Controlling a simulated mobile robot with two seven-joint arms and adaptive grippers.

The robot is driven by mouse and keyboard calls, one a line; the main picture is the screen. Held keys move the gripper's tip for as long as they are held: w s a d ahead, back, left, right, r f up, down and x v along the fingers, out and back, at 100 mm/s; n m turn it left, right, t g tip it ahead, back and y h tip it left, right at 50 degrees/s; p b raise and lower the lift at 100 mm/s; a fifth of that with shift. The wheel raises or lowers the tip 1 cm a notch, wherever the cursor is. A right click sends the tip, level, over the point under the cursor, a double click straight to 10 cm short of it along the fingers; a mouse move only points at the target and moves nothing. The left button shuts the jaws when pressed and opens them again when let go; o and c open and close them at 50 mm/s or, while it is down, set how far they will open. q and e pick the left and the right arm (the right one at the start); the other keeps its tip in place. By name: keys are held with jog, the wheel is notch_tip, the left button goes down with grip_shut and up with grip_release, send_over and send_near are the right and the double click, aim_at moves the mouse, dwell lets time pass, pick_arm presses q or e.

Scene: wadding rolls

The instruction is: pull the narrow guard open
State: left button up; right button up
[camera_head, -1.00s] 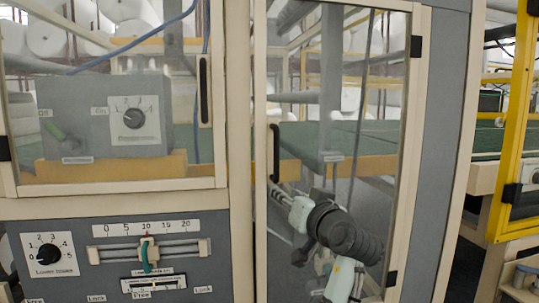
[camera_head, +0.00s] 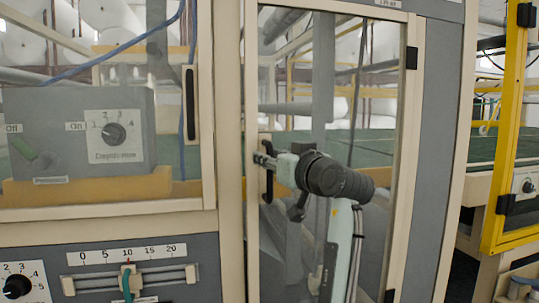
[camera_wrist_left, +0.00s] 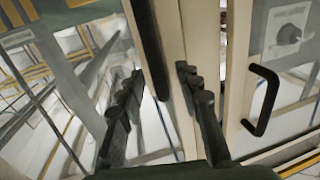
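The narrow guard (camera_head: 405,130) is a tall glazed door in a cream frame, closed as far as I can see. Its black upright handle (camera_head: 269,184) is at the door's left edge. My left gripper (camera_head: 262,160) is in front of the handle and partly covers it. In the left wrist view my left gripper (camera_wrist_left: 160,69) is open. The dark handle (camera_wrist_left: 150,45) runs between its two fingers, nearer the left one; I cannot tell whether they touch. My right gripper is in neither view.
Left of the narrow guard is a wider glazed guard (camera_head: 110,210) with its own black handle (camera_head: 190,103). Below it is a slider panel (camera_head: 205,255) with dials. A yellow-framed guard (camera_head: 497,180) stands at the right.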

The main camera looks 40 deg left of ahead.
pick_arm(q)
jog(key=shift+w+a, duration=0.2)
jog(key=shift+a, duration=0.15)
grip_shut()
dwell(0.3)
